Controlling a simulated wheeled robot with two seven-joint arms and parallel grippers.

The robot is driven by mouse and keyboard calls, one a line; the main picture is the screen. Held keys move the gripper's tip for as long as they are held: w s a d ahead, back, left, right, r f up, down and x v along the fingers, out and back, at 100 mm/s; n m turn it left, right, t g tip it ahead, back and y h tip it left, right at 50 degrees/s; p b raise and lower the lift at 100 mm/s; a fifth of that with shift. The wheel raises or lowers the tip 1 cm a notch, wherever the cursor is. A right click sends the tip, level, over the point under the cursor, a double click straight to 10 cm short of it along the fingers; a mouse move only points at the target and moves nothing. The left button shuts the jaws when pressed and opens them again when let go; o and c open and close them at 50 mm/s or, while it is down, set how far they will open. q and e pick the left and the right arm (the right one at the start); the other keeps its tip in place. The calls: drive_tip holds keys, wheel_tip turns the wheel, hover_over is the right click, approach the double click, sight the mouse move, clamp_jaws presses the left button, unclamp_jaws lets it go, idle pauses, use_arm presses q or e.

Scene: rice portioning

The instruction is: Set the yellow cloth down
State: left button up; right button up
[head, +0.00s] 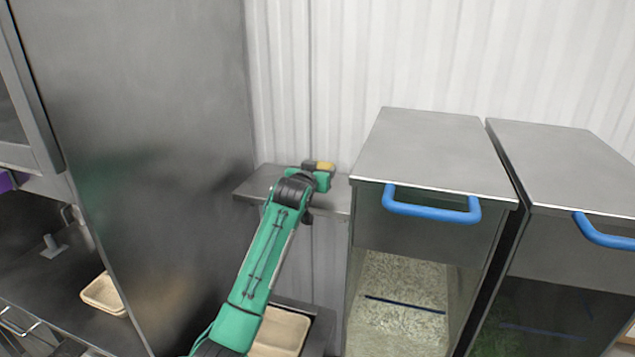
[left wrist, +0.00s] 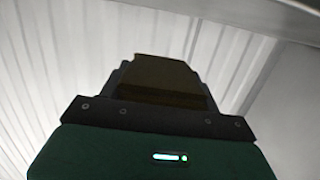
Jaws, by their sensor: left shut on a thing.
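I cannot tell whether the cloth touches the shelf. In the left wrist view the cloth (left wrist: 162,73) is a dark brownish-yellow block between the dark jaws (left wrist: 160,85), with the white wall behind. Most of the cloth is hidden by the gripper in the head view. My right gripper is not in view.
A steel bin with grain (head: 434,152) and a blue handle (head: 431,208) stands right of the shelf, with a second bin (head: 562,163) beside it. A tall steel panel (head: 150,130) rises at left. Beige trays (head: 281,331) (head: 99,294) lie lower down.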

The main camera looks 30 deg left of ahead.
use_arm(q)
wheel_tip(320, 180, down, 5)
drive_tip(key=shift+p, duration=0.8)
drive_tip(key=shift+f, duration=0.35)
drive_tip(key=shift+f, duration=0.15)
drive_tip(key=o, duration=1)
